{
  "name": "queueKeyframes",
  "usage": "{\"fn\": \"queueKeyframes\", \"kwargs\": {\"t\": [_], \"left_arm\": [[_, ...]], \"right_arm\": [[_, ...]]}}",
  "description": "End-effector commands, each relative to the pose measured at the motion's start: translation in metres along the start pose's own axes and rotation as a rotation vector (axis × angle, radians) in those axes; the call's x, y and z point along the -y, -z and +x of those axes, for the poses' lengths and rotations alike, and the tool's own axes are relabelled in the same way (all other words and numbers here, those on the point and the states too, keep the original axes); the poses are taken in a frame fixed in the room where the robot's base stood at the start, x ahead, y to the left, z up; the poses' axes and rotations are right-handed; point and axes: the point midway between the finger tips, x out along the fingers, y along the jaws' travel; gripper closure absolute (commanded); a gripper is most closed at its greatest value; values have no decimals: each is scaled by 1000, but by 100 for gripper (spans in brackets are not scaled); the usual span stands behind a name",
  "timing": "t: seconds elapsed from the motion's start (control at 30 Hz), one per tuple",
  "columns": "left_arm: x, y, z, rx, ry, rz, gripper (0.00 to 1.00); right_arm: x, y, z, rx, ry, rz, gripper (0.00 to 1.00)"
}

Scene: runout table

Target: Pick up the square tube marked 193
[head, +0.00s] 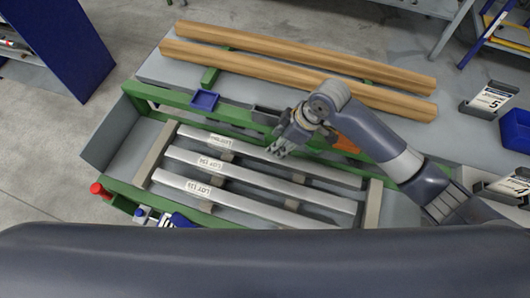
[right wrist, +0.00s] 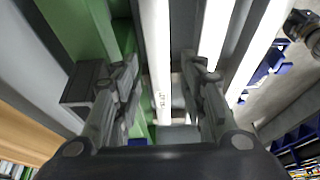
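Three pale square tubes lie side by side in the green-framed runout table, each with a white LOT label. The far tube (head: 255,150), middle tube (head: 250,177) and near tube (head: 245,206) rest across two cross bars. The label digits are too small to read surely. My right gripper (head: 278,152) is over the far tube, right of its label. In the right wrist view its fingers (right wrist: 160,70) are apart, with the far tube (right wrist: 156,45) showing between them; whether they touch it I cannot tell. My left gripper is out of view.
Two wooden beams (head: 270,70) lie behind on the grey surface. A blue tray (head: 204,100) sits on the green rear rail (head: 165,97). A red knob (head: 97,189) stands at the near left corner. A blue bin (head: 516,130) is at far right.

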Motion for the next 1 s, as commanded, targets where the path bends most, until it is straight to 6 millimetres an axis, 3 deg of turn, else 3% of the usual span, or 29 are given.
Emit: {"fn": "queueKeyframes", "kwargs": {"t": [0.4, 0.6, 1.0], "left_arm": [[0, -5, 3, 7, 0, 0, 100], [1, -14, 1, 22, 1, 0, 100], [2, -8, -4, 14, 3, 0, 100]], "right_arm": [[1, -2, 54, 0, 3, 2, 62], [0, -2, 66, 1, 1, 0, 62], [0, -2, 110, 0, 0, 0, 62]]}}
